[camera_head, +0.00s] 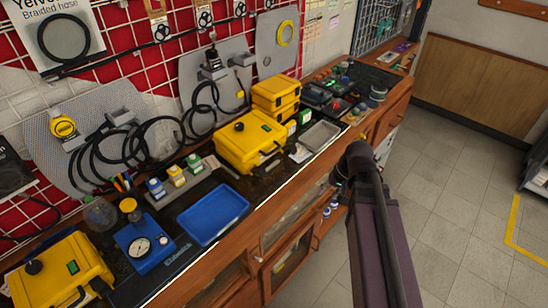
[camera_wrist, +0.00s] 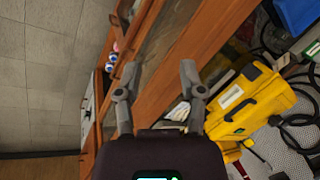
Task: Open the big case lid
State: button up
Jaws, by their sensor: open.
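The big yellow case (camera_head: 250,140) sits on the bench near the middle in the head view, with its lid shut and a dark round knob on top. It also shows in the wrist view (camera_wrist: 262,98) at the right, beyond the right finger. My gripper (camera_wrist: 157,82) is open and empty in the wrist view, over the wooden bench front and apart from the case. In the head view my dark arm rises in front of the bench; the fingers cannot be made out there.
Smaller yellow cases (camera_head: 276,92) are stacked behind the big case. A grey metal tray (camera_head: 319,135) lies to its right and a blue tray (camera_head: 213,214) to its left. Another yellow case (camera_head: 62,272) stands at the lower left. The floor (camera_head: 450,185) at right is clear.

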jog(key=w+a+f+m+t+y+b, duration=0.1)
jog(key=w+a+f+y+b, duration=0.1)
jog(key=w+a+y+b, duration=0.15)
jog(key=w+a+f+t+y+b, duration=0.1)
jog(key=w+a+f+y+b, duration=0.15)
jog(key=w+b, duration=0.25)
jog(key=m+t+y+b, duration=0.2)
jog(key=y+b, duration=0.3)
jog(key=b, duration=0.1)
send_near(274, 150)
jog(key=s+d+f, duration=0.2)
jog(key=d, duration=0.1)
jog(key=shift+s+d+f, duration=0.1)
jog(key=shift+s, duration=0.1)
jog(key=shift+w+d+r+t+y+b, duration=0.2)
jog(key=shift+w+r+t+y+b, duration=0.15)
jog(key=shift+w+r+y, duration=0.25)
jog(key=shift+a+f, duration=0.1)
jog(key=shift+a, duration=0.05)
jog(key=shift+b+x, duration=0.85)
jog(key=shift+x, duration=5.95)
grip_shut()
